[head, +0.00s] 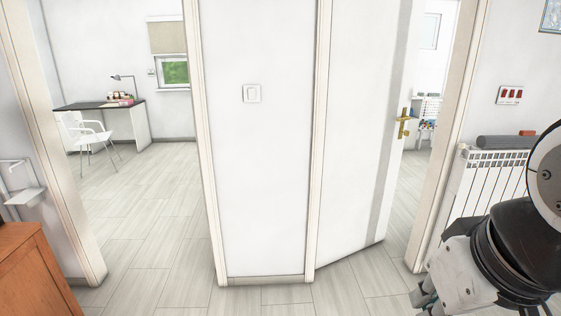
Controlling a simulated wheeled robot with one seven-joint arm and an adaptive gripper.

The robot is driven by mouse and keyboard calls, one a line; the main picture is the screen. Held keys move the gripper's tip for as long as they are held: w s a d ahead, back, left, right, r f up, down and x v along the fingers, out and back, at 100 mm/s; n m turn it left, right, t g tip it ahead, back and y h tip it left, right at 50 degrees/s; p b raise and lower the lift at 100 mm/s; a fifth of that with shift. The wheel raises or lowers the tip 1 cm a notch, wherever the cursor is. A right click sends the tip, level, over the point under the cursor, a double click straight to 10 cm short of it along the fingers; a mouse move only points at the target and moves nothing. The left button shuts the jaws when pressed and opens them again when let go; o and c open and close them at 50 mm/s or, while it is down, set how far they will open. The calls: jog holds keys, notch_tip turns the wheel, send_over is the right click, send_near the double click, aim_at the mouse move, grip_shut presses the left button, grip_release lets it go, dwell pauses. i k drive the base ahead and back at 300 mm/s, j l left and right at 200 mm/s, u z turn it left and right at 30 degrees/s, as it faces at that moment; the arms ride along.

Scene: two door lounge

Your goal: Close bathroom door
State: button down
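A white door (358,130) stands partly open in the right doorway. It hinges at the left jamb and swings inward, away from me. Its brass handle (403,123) is near its free right edge. A gap to the right jamb shows part of the room behind. No sign shows which room is the bathroom. My gripper (426,292) is low at the right, apart from the door and in front of the foot of the right jamb. Only part of it shows, and whether it is open or shut is unclear.
A white radiator (490,190) stands at the right beside my arm. A wall panel with a light switch (252,93) separates the two doorways. The left doorway opens on a desk (98,106) and a white chair (88,137). A wooden cabinet (38,275) is at lower left. The floor ahead is clear.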

aim_at(374, 44)
jog(key=i+l+z, duration=0.2)
jog(key=i+z, duration=0.25)
jog(key=i, duration=0.55)
jog(key=i+j+z, duration=0.15)
jog(key=i+z, duration=0.35)
jog(key=i, duration=0.45)
jog(key=i+u, duration=0.25)
jog(key=i, duration=0.35)
jog(key=i+l+u, duration=0.2)
jog(key=i, duration=0.4)
jog(key=i+u, duration=0.25)
jog(key=i, duration=0.35)
jog(key=i+l+u, duration=0.2)
jog(key=i, duration=0.2)
jog(key=j, duration=0.1)
